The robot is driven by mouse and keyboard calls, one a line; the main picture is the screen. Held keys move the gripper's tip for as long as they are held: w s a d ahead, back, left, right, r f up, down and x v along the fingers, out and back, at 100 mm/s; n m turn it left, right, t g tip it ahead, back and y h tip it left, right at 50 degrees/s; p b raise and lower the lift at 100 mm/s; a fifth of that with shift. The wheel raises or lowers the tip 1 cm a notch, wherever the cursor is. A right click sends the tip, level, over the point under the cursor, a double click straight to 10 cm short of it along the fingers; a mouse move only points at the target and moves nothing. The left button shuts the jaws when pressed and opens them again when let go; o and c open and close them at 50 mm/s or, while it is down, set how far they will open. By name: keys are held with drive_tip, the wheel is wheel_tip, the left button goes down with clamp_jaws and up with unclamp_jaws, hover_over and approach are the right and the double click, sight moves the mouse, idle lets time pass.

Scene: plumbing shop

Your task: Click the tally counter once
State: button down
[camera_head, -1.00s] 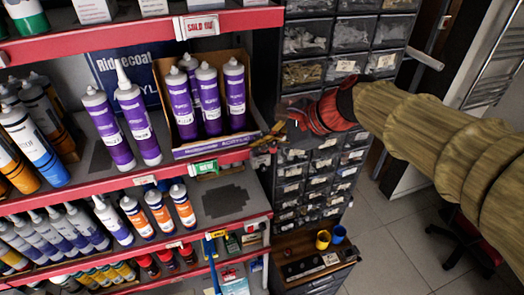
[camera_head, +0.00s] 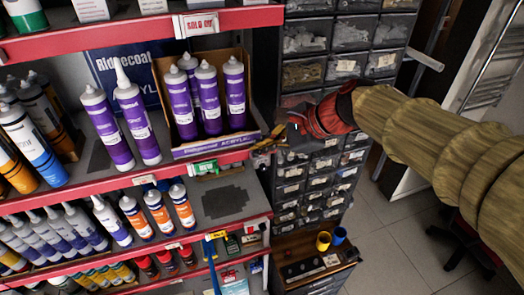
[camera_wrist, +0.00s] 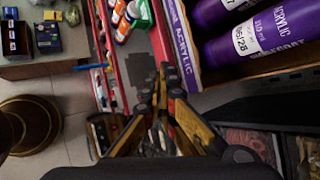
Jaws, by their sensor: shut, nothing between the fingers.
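I cannot make out the tally counter for certain in either view. My gripper (camera_head: 264,142) is at the right end of the red-edged shelf, just right of the purple-tube box, in the head view. Its yellow and black fingers (camera_wrist: 161,78) are together and empty in the wrist view, pointing along the shelf front. The fingers and wrist hide part of the shelf end and the drawers behind.
A cardboard box of purple acrylic tubes (camera_head: 178,153) stands close to the gripper. A small-drawer cabinet (camera_head: 290,170) is behind. Yellow (camera_head: 323,241) and blue (camera_head: 339,235) cups stand below.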

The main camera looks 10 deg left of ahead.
drive_tip(key=shift+f, duration=0.3)
drive_tip(key=shift+r, duration=0.15)
idle(0.3)
drive_tip(key=shift+r+p, duration=0.65)
drive_tip(key=shift+r, duration=0.2)
wheel_tip(320, 180, up, 6)
drive_tip(key=p, duration=0.4)
drive_tip(key=shift+p, duration=0.4)
idle(0.3)
